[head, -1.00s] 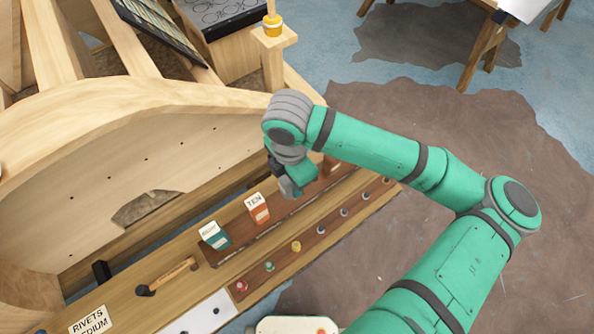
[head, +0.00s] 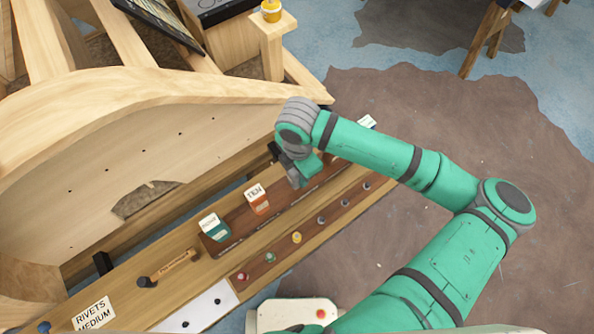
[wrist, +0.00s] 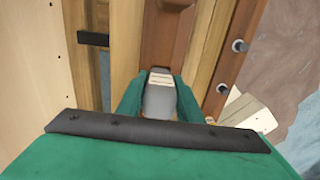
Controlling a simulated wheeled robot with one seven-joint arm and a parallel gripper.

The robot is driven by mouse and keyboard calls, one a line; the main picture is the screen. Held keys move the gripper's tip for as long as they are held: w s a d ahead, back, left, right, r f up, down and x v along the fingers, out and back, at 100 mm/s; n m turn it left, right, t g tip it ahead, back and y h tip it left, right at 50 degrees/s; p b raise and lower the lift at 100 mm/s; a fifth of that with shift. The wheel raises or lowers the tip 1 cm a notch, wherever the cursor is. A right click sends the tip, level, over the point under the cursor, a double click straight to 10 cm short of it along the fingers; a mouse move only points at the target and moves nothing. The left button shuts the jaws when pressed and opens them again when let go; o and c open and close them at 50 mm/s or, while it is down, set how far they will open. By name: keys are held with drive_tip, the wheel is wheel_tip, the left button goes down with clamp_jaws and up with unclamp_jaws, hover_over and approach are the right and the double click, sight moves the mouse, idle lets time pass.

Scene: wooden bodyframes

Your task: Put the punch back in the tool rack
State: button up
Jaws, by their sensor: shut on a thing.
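My gripper (wrist: 158,95) is shut on a grey piece with a pale striped top (wrist: 160,88), which I take to be the punch. Its lower part is hidden. In the head view my gripper (head: 301,178) is over the bench, and the arm hides what it holds. The dark brown panel (head: 281,209), which looks like the tool rack, lies along the bench. It also shows beneath and ahead of the fingers in the wrist view (wrist: 168,45). I cannot tell whether the held piece touches the rack.
An orange TEN block (head: 257,200) and a teal labelled block (head: 214,227) stand on the panel, left of my gripper. A hammer (head: 168,270) lies farther left. A rail with several studs (head: 320,221) runs along the front. The curved wooden frame (head: 150,95) rises behind.

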drive_tip(key=shift+d+f, duration=0.1)
drive_tip(key=shift+f, duration=0.2)
drive_tip(key=o, duration=1.3)
wheel_tip(320, 180, up, 13)
drive_tip(key=shift+f, duration=0.15)
